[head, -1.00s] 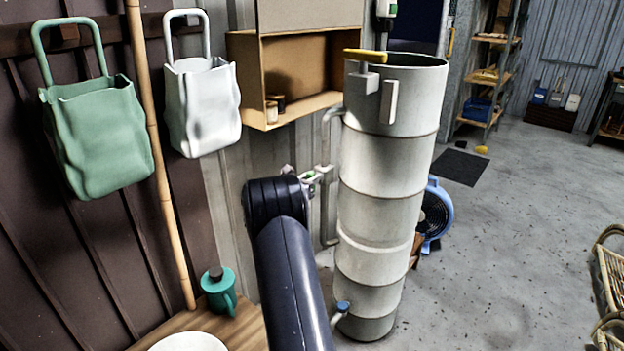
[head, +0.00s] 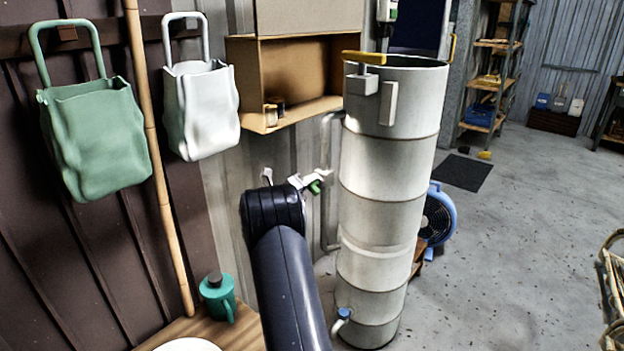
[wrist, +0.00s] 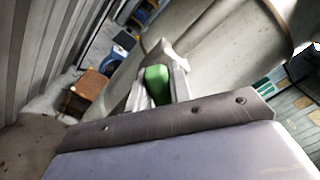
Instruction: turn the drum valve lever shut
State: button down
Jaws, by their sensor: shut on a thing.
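The tall grey drum (head: 385,160) stands upright right of centre in the head view, with a grey pipe (head: 326,145) down its left side. The green valve lever (head: 315,187) shows beside this pipe; it also shows in the wrist view (wrist: 157,85). My gripper (head: 304,183) is at the lever, left of the drum, and is shut on it. In the wrist view the light fingers of my gripper (wrist: 158,94) lie on either side of the green lever. The fingers partly hide the lever and the valve body.
A yellow handle (head: 364,57) sits at the drum's top rim. A blue tap (head: 343,314) sticks out low on the drum. A blue fan (head: 438,215) stands behind it. Green (head: 92,138) and white (head: 201,108) bags hang left. Open floor (head: 520,230) lies right.

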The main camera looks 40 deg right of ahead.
jog(key=n+p, duration=0.1)
jog(key=n, duration=0.2)
jog(key=n+p, duration=0.1)
jog(key=n, duration=0.2)
jog(key=shift+w+f, duration=0.15)
jog(key=shift+w, duration=0.05)
jog(key=shift+n, duration=0.3)
